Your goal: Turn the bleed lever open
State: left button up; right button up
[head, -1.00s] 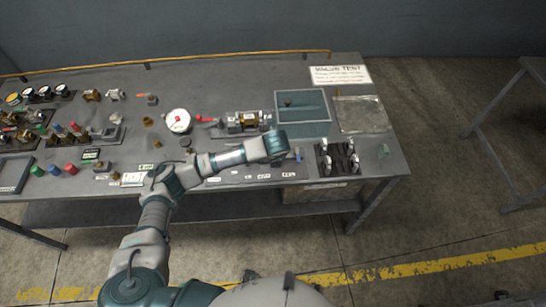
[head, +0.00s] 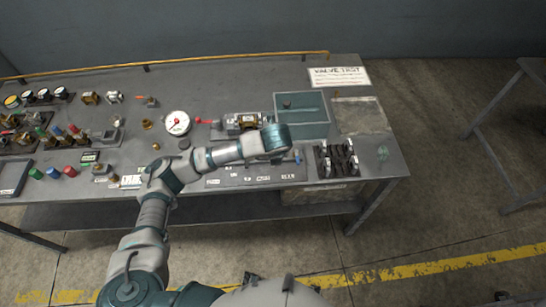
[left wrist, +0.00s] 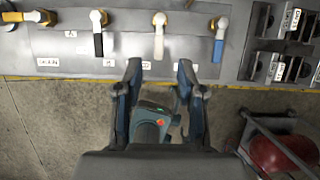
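A row of levers lies along the bench's front edge in the left wrist view: a black-handled lever (left wrist: 98,44), a cream-handled lever (left wrist: 159,46) and a blue-handled lever (left wrist: 218,50). The handles point toward the front edge. Small labels lie below them; I cannot read clearly which says bleed. My left gripper (left wrist: 159,68) is open and empty, its fingertips apart on either side of the cream lever's line, short of the handles in the picture. In the head view my left wrist hides most of the levers; the blue handle (head: 297,157) shows beside it. My right gripper is not in view.
A teal open bin (head: 302,131) stands behind the left wrist, with a dark clip rack (head: 337,160) to its right. A round gauge (head: 177,122) and a valve block (head: 242,122) stand further left. A red rounded object (left wrist: 275,155) is below the bench.

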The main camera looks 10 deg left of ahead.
pick_arm(q)
jog(key=v, duration=0.5)
jog(key=shift+d, duration=0.1)
dwell(0.3)
